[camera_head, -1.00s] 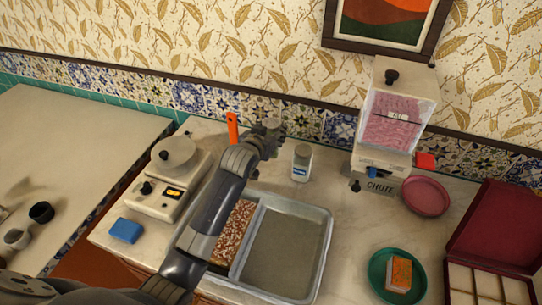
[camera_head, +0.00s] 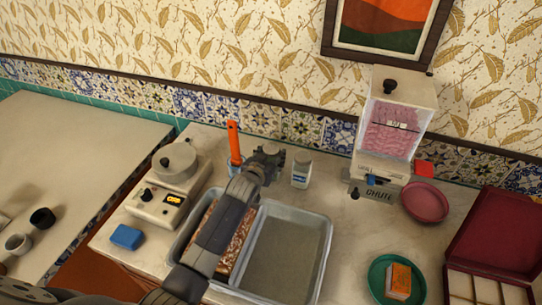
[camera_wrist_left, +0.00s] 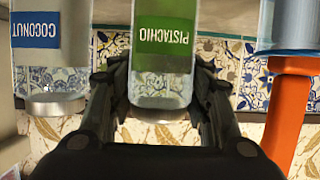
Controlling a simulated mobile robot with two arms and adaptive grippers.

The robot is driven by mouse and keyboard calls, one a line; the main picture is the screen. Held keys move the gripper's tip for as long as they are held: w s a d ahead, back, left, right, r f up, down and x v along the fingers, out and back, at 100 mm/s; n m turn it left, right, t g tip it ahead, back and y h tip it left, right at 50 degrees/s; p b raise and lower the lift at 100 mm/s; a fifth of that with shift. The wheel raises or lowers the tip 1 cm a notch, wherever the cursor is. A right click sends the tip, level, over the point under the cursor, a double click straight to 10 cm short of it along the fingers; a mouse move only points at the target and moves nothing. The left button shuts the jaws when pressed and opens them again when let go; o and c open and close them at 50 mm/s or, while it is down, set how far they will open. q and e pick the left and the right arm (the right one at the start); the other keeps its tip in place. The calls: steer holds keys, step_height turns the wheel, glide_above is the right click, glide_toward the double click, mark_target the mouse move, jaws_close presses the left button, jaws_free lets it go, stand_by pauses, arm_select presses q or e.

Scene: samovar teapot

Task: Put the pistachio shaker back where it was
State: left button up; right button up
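The pistachio shaker (camera_wrist_left: 165,45), clear with a green label, shows inverted in the left wrist view between the fingers of my left gripper (camera_wrist_left: 165,80). The fingers press close along both its sides and look shut on it. In the head view my left gripper (camera_head: 268,158) is at the back of the counter, and the shaker is mostly hidden by it. The coconut shaker (camera_wrist_left: 50,50), with a blue label, is beside it with a gap; in the head view this shaker (camera_head: 301,172) stands just right of the gripper. My right gripper is not in view.
An orange-handled tool (camera_head: 233,142) stands in a holder just left of my gripper. A metal tray (camera_head: 325,250) lies in front, under my arm. A scale (camera_head: 165,195) is left, a pink dispenser (camera_head: 392,130) right. Counter between the coconut shaker and dispenser is clear.

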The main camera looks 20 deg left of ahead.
arm_select(q)
steer(key=o, duration=0.4)
steer(key=shift+r, duration=0.2)
steer(key=shift+s+r, duration=0.15)
steer(key=shift+s, duration=0.45)
steer(key=v, duration=1)
steer(key=shift+s+r+b, duration=0.3)
steer(key=shift+b, duration=0.1)
